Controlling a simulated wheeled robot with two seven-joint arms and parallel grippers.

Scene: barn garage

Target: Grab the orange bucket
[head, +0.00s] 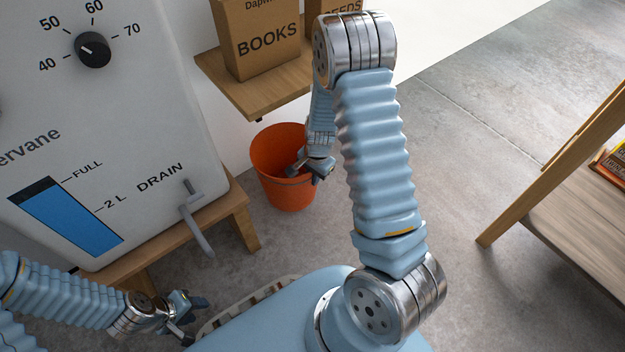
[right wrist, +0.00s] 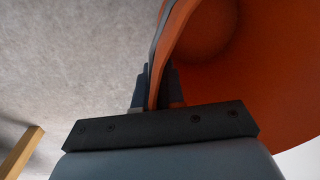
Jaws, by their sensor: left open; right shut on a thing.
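The orange bucket (head: 287,188) stands upright on the concrete floor between the white tank's wooden stand and my right arm. My right gripper (head: 307,170) reaches down to the bucket's right side and is shut on its rim. In the right wrist view the bucket wall (right wrist: 230,70) runs between the two fingers (right wrist: 156,90), with one finger inside and one outside. A dark band, perhaps the handle, runs along the rim there. My left gripper (head: 188,317) is open and empty at the lower left, well apart from the bucket.
A white tank (head: 130,120) with a drain tap (head: 197,220) stands on a wooden stand (head: 240,205) at left. A wooden shelf (head: 250,95) with a BOOKS box (head: 262,40) hangs above the bucket. A wooden rack (head: 560,215) stands at right. The floor between is clear.

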